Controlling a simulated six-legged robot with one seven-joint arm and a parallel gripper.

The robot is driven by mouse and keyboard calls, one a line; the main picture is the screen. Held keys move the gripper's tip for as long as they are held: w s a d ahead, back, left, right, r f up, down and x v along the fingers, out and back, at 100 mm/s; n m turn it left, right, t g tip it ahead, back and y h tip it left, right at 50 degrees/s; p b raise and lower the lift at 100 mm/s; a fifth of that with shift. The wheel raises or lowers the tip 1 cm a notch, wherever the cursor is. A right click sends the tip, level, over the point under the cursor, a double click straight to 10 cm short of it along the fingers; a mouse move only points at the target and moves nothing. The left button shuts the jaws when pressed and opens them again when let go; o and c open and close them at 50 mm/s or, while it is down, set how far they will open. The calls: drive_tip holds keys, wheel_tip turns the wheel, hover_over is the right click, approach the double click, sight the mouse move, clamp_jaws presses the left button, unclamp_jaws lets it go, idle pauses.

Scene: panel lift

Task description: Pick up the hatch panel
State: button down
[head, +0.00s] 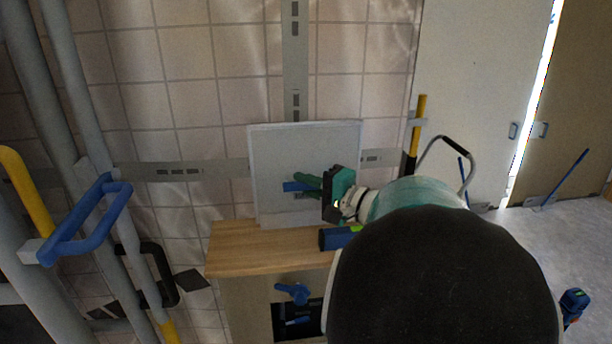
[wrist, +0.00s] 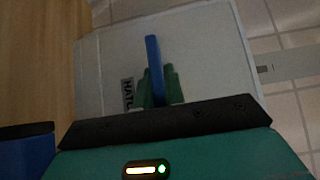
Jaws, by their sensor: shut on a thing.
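The hatch panel (head: 300,147) is a pale grey, roughly square plate, upright in front of the tiled wall. Its lower edge is at the wooden cabinet top (head: 232,243); I cannot tell whether it rests there or is just clear. In the wrist view the panel (wrist: 205,65) carries a partly hidden dark label and a blue handle (wrist: 153,55). My gripper (head: 306,184) reaches in from the right, its green fingers shut on the blue handle. The fingers also show in the wrist view (wrist: 158,84), one on each side of the handle.
Grey pipes with a blue handle (head: 75,238) stand at the left. A grey slotted rail (head: 185,170) runs behind the panel. The cabinet front has a blue knob (head: 293,292) above a dark opening. A yellow-and-black bar (head: 416,130) and doors are at the right.

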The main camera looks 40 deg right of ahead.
drive_tip(key=shift+r, duration=0.15)
wheel_tip(320, 180, up, 18)
idle(0.5)
idle(0.5)
